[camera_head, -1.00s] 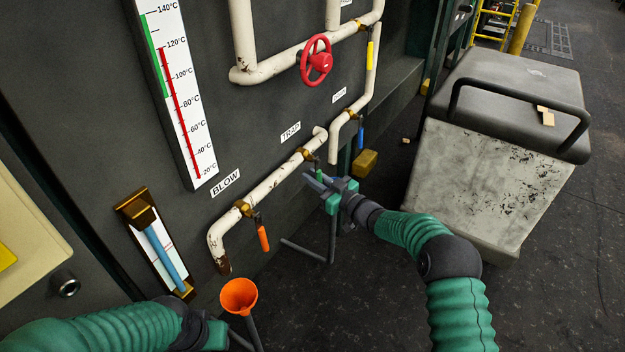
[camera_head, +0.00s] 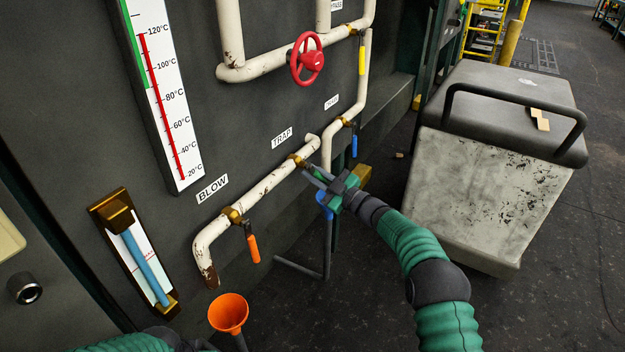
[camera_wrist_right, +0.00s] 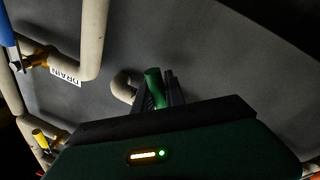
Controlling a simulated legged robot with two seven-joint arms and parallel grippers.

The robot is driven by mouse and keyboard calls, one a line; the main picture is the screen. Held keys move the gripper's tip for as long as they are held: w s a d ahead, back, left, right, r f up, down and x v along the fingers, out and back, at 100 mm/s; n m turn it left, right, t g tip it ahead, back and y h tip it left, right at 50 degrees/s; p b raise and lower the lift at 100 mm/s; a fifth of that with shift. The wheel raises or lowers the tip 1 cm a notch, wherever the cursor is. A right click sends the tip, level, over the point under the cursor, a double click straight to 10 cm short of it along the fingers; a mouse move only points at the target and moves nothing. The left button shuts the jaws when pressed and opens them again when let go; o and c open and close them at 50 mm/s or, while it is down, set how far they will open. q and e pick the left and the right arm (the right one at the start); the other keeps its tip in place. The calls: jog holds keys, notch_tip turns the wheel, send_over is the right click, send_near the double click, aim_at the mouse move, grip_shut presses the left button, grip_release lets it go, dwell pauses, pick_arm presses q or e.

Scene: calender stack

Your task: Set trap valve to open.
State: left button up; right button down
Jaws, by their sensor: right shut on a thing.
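The trap valve shows as a brass fitting (camera_head: 297,160) on the pale pipe beneath the TRAP label (camera_head: 281,138) in the head view. Its green handle (camera_wrist_right: 153,88) stands between the fingers of my right gripper in the right wrist view. My right gripper (camera_head: 318,178) is shut on this handle, just below and right of the brass fitting. The gripper hides most of the handle in the head view. My left arm (camera_head: 130,342) enters at the bottom left; its gripper is mostly cut off by the lower edge, so its jaws cannot be read.
The BLOW valve's orange handle (camera_head: 253,248) hangs down, with an orange funnel (camera_head: 228,312) below. A blue funnel (camera_head: 325,204) stands under my right gripper. The drain valve's blue handle (camera_head: 354,146) and a red handwheel (camera_head: 306,60) are nearby. A grey cart (camera_head: 490,185) stands right.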

jog(key=shift+a+r, duration=0.15)
jog(key=c, duration=1.7)
grip_release()
jog(key=o, duration=0.3)
jog(key=shift+s+d, duration=0.25)
jog(key=shift+d, duration=0.15)
jog(key=p+v, duration=0.4)
jog(key=v, duration=1.2)
jog(key=shift+a, duration=0.1)
